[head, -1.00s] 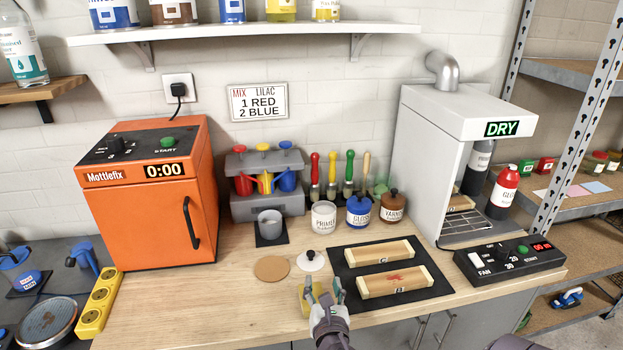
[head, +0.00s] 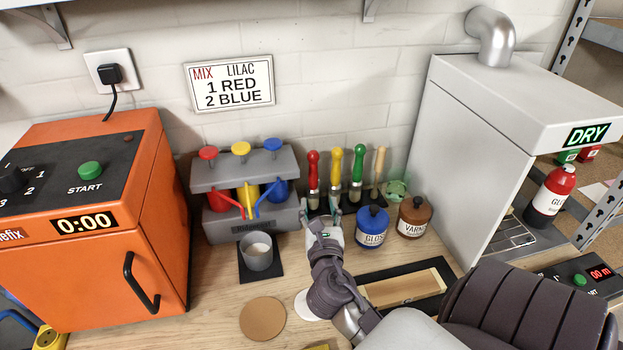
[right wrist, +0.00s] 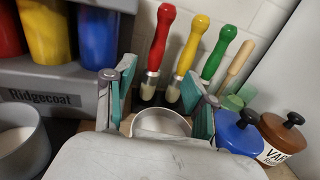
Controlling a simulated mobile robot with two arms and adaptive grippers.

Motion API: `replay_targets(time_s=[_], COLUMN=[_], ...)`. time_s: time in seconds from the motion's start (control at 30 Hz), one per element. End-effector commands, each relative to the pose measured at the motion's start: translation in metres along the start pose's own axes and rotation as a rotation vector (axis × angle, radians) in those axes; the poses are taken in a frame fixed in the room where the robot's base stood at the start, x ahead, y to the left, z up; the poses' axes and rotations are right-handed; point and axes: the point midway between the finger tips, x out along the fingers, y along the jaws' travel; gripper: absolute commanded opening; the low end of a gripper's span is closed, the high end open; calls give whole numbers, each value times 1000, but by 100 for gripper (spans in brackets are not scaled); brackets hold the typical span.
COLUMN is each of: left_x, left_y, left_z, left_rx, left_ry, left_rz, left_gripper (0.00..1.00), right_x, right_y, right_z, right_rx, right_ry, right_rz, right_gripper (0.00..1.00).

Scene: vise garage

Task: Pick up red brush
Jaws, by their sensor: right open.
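The red brush (head: 313,172) stands upright, red handle up, at the left end of a row of brushes by the back wall. It also shows in the right wrist view (right wrist: 160,38), beyond my fingers. My right gripper (head: 321,213) is open, just in front of and below the red brush, apart from it. My left gripper is not in view.
Yellow (head: 336,168), green (head: 357,168) and wooden-handled (head: 378,168) brushes stand to the right. Blue (head: 372,227) and brown (head: 414,216) cans stand before them. A grey paint dispenser (head: 250,172) and grey cup (head: 258,250) are on the left.

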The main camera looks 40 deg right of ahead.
Motion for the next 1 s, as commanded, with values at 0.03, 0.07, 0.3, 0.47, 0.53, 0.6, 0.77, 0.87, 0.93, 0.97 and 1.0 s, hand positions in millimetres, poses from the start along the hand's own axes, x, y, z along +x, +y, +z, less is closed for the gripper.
replay_targets(time_s=[0.03,0.07,0.3,0.47,0.53,0.6,0.77,0.87,0.93,0.97,1.0], left_x=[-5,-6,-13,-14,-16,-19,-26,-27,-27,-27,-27], left_y=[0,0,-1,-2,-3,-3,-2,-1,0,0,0], left_z=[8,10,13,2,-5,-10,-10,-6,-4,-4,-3], left_rx=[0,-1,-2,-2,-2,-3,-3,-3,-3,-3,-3], left_ry=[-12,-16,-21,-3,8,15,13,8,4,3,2], left_rz=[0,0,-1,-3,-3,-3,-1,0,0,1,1], left_gripper=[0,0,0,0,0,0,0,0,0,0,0], right_x=[11,17,61,74,78,86,111,122,126,126,127], right_y=[0,0,1,0,1,1,3,4,3,3,3], right_z=[4,4,3,2,3,6,8,7,6,6,6], right_rx=[-1,0,0,2,2,2,2,2,2,2,2], right_ry=[-4,-4,-2,-1,-1,-2,-1,-1,1,1,0], right_rz=[0,0,0,0,0,-1,-1,0,0,0,0], right_gripper=[55,55,55,55,55,55,55,55,55,55,55])
